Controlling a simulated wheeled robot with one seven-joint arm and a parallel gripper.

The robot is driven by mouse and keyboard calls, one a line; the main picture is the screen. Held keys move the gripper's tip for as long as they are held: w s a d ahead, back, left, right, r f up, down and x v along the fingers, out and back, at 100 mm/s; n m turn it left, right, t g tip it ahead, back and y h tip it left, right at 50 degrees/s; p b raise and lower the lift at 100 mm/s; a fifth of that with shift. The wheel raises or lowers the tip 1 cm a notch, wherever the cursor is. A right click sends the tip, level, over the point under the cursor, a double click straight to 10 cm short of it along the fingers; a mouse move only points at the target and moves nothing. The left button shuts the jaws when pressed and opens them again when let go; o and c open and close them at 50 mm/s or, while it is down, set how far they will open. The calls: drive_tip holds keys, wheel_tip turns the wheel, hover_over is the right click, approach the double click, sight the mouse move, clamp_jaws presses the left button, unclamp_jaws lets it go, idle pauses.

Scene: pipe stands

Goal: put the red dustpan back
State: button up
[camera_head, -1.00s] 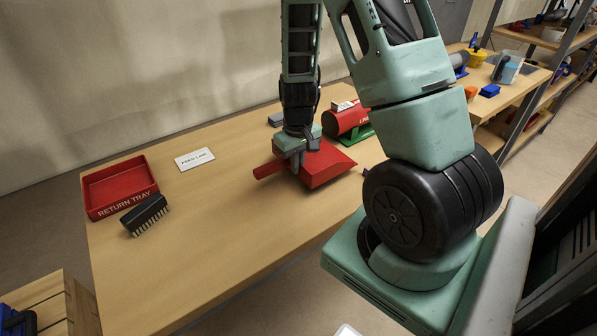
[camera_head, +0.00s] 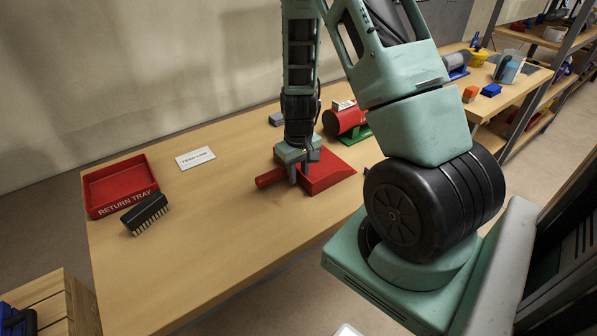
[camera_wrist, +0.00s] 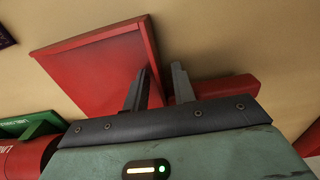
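The red dustpan (camera_head: 328,178) lies on the wooden table, near the red cylinder. Its handle (camera_head: 268,179) points left in the head view. In the wrist view its pan (camera_wrist: 98,65) is at upper left and its handle (camera_wrist: 230,86) extends right, partly hidden behind my gripper. My gripper (camera_head: 299,173) is over the dustpan where handle and pan meet. Its two fingers (camera_wrist: 160,88) stand apart with a gap between them, so it looks open. Whether a finger touches the handle is not clear.
A red return tray (camera_head: 92,192) stands at the table's left end, with a black brush (camera_head: 145,213) before it. A white label card (camera_head: 195,158) lies behind. A red cylinder on a green base (camera_head: 344,120) is close behind the dustpan. The table's middle is clear.

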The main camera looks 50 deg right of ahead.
wheel_tip(320, 180, up, 12)
drive_tip(key=s+a+r+n+y, duration=0.1)
drive_tip(key=s+a+r+n, duration=0.15)
drive_tip(key=a, duration=0.85)
drive_tip(key=s+a+r+n, duration=0.1)
drive_tip(key=a+r+n, duration=0.2)
drive_tip(key=a, duration=0.9)
drive_tip(key=s+a+r+n, duration=0.3)
drive_tip(key=s+a+n, duration=0.2)
drive_tip(key=s+a, duration=0.5)
drive_tip(key=s, duration=0.3)
drive_tip(key=shift+w, duration=0.1)
